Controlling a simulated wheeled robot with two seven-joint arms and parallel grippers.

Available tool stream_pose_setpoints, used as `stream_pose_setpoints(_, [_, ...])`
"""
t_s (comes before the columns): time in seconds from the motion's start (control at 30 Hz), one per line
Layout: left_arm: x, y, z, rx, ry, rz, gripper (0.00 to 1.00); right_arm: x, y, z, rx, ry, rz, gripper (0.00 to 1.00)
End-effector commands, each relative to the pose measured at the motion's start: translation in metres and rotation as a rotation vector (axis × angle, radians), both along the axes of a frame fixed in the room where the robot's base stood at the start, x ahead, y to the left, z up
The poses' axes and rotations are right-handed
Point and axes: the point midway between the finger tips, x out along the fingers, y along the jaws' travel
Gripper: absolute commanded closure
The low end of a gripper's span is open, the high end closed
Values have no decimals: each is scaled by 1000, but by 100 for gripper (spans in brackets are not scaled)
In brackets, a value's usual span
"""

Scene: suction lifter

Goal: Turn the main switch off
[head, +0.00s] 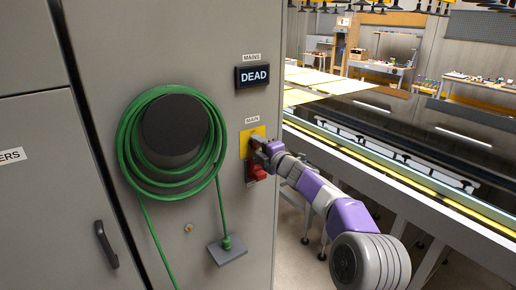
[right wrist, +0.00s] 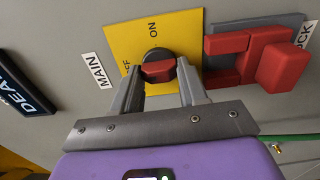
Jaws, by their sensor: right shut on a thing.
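The main switch is a red handle (right wrist: 158,70) on a dark round base, on a yellow plate (right wrist: 180,25) marked ON and, partly covered, OFF. My right gripper (right wrist: 160,78) has its fingers on either side of the red handle and is shut on it. The handle lies across the wrist picture, in line with the OFF mark rather than ON. In the head view the yellow plate (head: 246,138) is on the cabinet front, with my right gripper (head: 258,145) covering the switch. The display (head: 252,76) under the MAINS label reads DEAD. My left gripper is out of view.
A red lock piece (right wrist: 285,65) on a grey mount sits right beside the plate, and shows just below it in the head view (head: 256,172). A coiled green cable (head: 128,150) hangs on a dark drum to the left. A long machine bed (head: 420,175) stands at the right.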

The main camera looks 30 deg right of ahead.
Motion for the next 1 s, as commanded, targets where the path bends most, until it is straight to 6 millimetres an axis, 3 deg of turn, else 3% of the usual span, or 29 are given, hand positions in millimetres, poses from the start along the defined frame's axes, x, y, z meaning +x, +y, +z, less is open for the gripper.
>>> stream_pose_setpoints(0.27, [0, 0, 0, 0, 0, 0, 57, 0, 0, -1, -4, 2, 0, 88])
stream_pose_setpoints(0.3, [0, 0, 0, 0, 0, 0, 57, 0, 0, -1, -4, 2, 0, 56])
stream_pose_setpoints(0.47, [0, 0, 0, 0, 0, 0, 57, 0, 0, -1, -2, 1, 0, 34])
stream_pose_setpoints(0.77, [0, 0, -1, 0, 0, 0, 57, -2, 0, 0, -1, 0, 0, 34])
stream_pose_setpoints(1.0, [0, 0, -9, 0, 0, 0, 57, -30, -3, -1, -1, 0, -3, 34])
